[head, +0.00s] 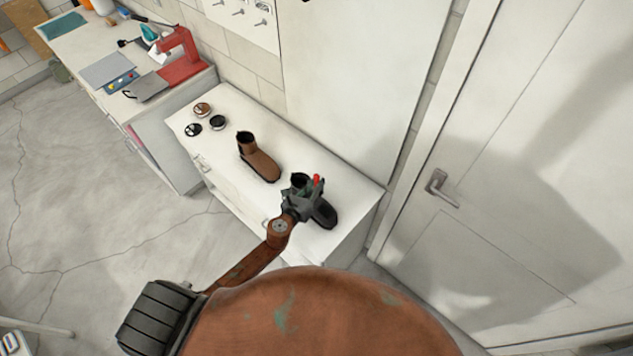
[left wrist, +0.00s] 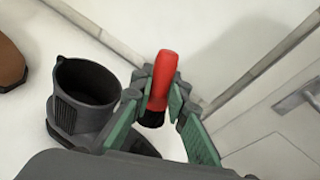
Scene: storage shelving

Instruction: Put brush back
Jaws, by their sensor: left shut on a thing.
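My left gripper (head: 302,190) is shut on a brush with a red handle (head: 317,180). In the left wrist view the gripper (left wrist: 160,100) has its green-padded fingers on either side of the brush (left wrist: 165,70), which stands roughly upright with a black lower end. The gripper is over the right end of the white cabinet, in front of a dark boot (head: 327,215). In the left wrist view the dark boot (left wrist: 85,95) is just left of the fingers, its toe partly hidden by them. My right gripper is not in view.
A brown boot (head: 258,158) stands on the white cabinet (head: 340,187), left of the gripper. Several small round tins (head: 203,109) lie at its left end. A workbench with a red tool (head: 183,58) is further left. A door with a handle (head: 440,187) is at the right.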

